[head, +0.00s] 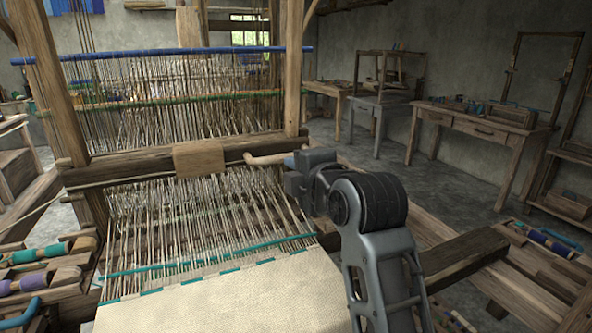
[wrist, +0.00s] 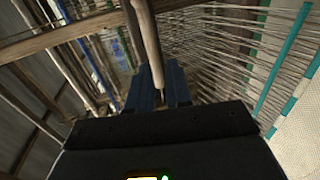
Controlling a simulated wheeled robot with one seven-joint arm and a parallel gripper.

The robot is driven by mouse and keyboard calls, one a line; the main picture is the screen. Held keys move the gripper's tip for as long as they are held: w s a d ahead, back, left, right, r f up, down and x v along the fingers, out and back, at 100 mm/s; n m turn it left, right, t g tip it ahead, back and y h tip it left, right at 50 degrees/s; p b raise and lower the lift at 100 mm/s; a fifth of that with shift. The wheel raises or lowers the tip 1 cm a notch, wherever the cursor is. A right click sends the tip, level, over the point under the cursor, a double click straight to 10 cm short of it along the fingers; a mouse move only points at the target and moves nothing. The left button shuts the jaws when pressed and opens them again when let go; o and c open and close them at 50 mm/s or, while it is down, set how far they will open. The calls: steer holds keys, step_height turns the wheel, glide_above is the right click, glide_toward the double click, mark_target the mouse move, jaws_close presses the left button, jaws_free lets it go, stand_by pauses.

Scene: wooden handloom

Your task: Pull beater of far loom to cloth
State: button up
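The loom's beater (head: 130,166) is a dark wooden bar across the warp, with a brown wrap (head: 198,158) at its middle. A pale wooden handle (head: 268,159) sticks out near its right end and also shows in the wrist view (wrist: 144,32). My gripper (head: 300,162) is at the handle's right end. In the wrist view its blue fingers (wrist: 161,82) lie on both sides of the handle and appear closed on it. The woven cream cloth (head: 240,300) lies in front, its edge marked by a teal-dashed line (head: 215,273). Bare warp threads separate beater and cloth.
A blue-topped heddle frame (head: 180,53) hangs behind the beater between wooden posts (head: 292,70). A dark beam (head: 465,258) juts right of my arm. Yarn spools (head: 40,252) lie at the left. Worktables (head: 470,122) stand along the right wall, with open floor before them.

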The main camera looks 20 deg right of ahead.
jaws_close()
steer(key=shift+c, duration=1.3)
jaws_free()
steer(key=o, duration=0.7)
steer(key=shift+s, duration=0.1)
steer(key=shift+b+v, duration=0.3)
steer(key=shift+v, duration=3.55)
